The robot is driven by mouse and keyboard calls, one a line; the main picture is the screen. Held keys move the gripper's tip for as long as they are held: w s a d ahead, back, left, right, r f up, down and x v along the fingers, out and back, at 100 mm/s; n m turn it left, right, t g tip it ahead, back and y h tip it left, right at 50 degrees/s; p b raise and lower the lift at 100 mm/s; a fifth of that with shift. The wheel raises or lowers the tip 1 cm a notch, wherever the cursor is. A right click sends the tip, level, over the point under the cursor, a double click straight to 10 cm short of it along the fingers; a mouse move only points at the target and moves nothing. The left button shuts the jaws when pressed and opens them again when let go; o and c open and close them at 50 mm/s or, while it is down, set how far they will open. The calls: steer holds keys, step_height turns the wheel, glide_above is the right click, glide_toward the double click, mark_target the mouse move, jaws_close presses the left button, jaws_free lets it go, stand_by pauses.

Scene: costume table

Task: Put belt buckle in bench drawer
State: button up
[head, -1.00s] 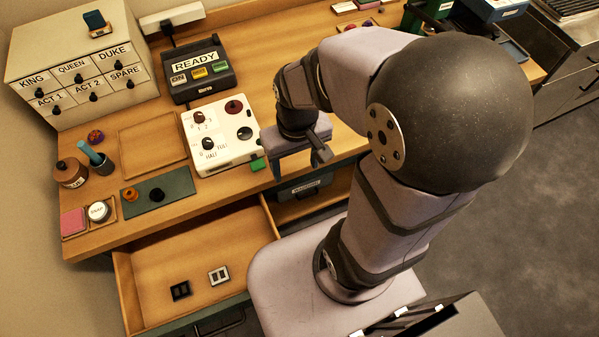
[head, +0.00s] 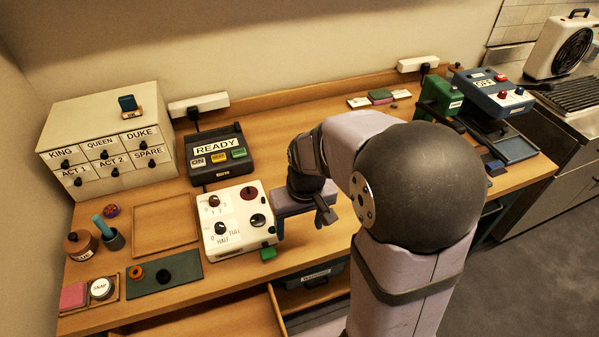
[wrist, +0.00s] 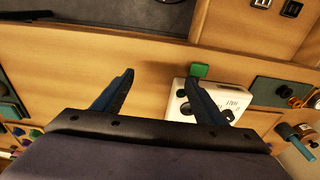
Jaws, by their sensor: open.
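My gripper (wrist: 163,85) is open and empty, its two dark fingers spread above the bench top. In the head view, its wrist end is just right of the white control box (head: 238,222), and its fingertips are hidden. The bench drawer (head: 228,322) is pulled out below the bench front; only its back part shows in the head view. In the wrist view, its floor (wrist: 228,22) holds two small slotted rectangular pieces, one pale (wrist: 262,3) and one dark (wrist: 291,9). They resemble buckles, but I cannot tell which is the belt buckle.
A green mat (head: 190,270) holds an orange piece and a black piece. Nearby are an empty wooden tray (head: 160,222), a pot (head: 80,246) and a labelled cabinet (head: 105,145). The READY panel (head: 217,155) stands behind the control box. Bench room is clear behind my arm.

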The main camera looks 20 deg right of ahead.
steer(key=w+d+f+t, duration=0.15)
steer(key=w+d, duration=0.35)
steer(key=w, duration=0.7)
steer(key=w+d+t, duration=0.2)
steer(key=w+d, duration=0.3)
steer(key=w, duration=0.6)
steer(key=shift+p+x, duration=1.4)
steer(key=shift+x, duration=2.35)
steer(key=shift+s+a, duration=0.15)
steer(key=shift+s, duration=0.1)
steer(key=c, duration=1.2)
steer(key=shift+c, duration=0.2)
step_height(320, 180, up, 10)
steer(key=b, duration=0.3)
